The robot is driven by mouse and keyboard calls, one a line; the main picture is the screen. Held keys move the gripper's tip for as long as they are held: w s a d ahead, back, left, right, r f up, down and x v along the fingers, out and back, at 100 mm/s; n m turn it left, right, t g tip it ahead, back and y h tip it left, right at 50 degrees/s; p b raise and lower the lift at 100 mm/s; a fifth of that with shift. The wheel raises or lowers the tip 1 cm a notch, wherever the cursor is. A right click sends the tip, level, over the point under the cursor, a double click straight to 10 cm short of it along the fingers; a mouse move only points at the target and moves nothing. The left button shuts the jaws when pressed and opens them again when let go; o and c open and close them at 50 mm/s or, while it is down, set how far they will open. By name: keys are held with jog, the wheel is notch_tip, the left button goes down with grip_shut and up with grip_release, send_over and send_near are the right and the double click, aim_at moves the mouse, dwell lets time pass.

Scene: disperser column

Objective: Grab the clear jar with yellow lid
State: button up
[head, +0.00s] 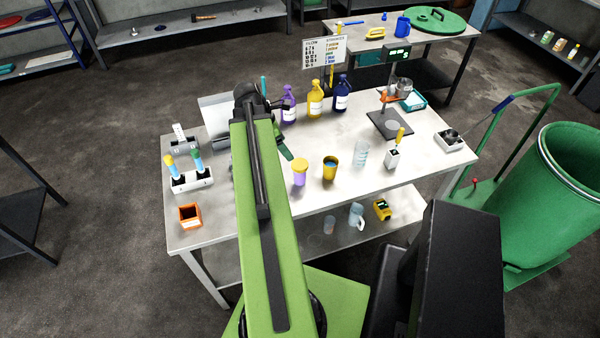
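A small jar with a yellow lid (299,172) stands upright on the white table (300,207), just right of my arm. Its body looks lilac, and I cannot tell whether that is the jar's colour or contents seen through clear walls. My green arm reaches forward over the table, left of the jar.
Purple, yellow and blue bottles (315,100) stand behind. An orange box (190,215) is at the front left. A green bin (550,190) stands right of the table.

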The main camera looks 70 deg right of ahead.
aim_at(298, 164)
jog(key=b+x, duration=1.1)
jog(key=x, duration=0.1)
jog(key=shift+f+b, duration=0.25)
jog(key=shift+b, duration=0.05)
jog(key=shift+r, duration=0.1)
jog(key=b+x, duration=0.4)
jog(key=x, duration=0.1)
jog(key=shift+s+d+b, duration=0.15)
jog(key=shift+d+b, duration=0.05)
jog(key=shift+b, duration=0.2)
jog(key=c, duration=1.4)
jog(key=shift+r+p, duration=0.2)
jog(key=shift+p, duration=0.15)
